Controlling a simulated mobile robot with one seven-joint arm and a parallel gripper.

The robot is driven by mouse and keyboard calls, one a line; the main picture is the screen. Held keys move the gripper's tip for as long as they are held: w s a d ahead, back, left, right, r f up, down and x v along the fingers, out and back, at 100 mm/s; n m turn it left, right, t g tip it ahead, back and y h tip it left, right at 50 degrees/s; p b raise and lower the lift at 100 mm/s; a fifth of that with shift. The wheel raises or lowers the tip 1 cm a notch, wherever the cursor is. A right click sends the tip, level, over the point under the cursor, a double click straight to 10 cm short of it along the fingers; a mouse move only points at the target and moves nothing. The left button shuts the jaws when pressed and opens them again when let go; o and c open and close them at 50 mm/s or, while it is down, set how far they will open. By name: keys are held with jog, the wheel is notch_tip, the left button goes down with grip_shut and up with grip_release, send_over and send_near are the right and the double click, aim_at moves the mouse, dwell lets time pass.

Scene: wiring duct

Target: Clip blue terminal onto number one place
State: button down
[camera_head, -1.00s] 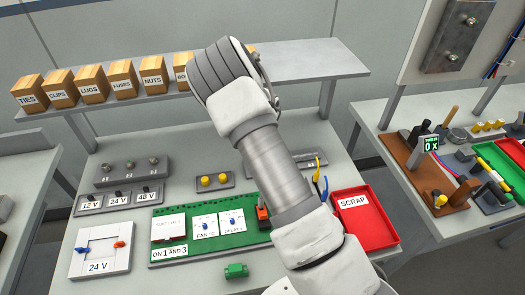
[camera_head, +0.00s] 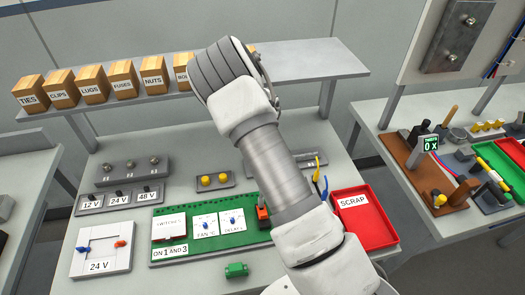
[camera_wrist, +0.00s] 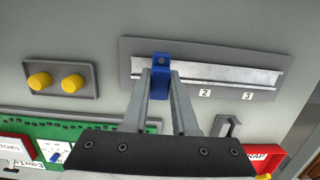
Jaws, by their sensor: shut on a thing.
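The blue terminal (camera_wrist: 161,64) is between the fingers of my gripper (camera_wrist: 160,76) in the wrist view, and the gripper is shut on it. The terminal overlaps the left part of the metal rail (camera_wrist: 222,72) on its grey plate. Labels 2 (camera_wrist: 205,93) and 3 (camera_wrist: 248,96) show below the rail to the right; no label 1 is visible, and the fingers cover part of that area. I cannot tell whether the terminal is seated on the rail. In the head view my arm hides the gripper, the terminal and most of the rail.
A grey plate with two yellow knobs (camera_wrist: 54,82) lies left of the rail. A green board (camera_head: 205,229) with switches, a green block (camera_head: 236,270) and a red scrap tray (camera_head: 365,222) are nearer the front. A shelf with labelled wooden boxes (camera_head: 92,86) runs along the back.

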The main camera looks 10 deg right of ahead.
jog(key=shift+f+b, duration=0.5)
jog(key=shift+f, duration=0.4)
jog(key=c, duration=0.6)
grip_release()
jog(key=shift+r, duration=0.1)
jog(key=r, duration=0.5)
jog(key=s+r, duration=0.1)
jog(key=r, duration=0.1)
jog(key=shift+r, duration=0.15)
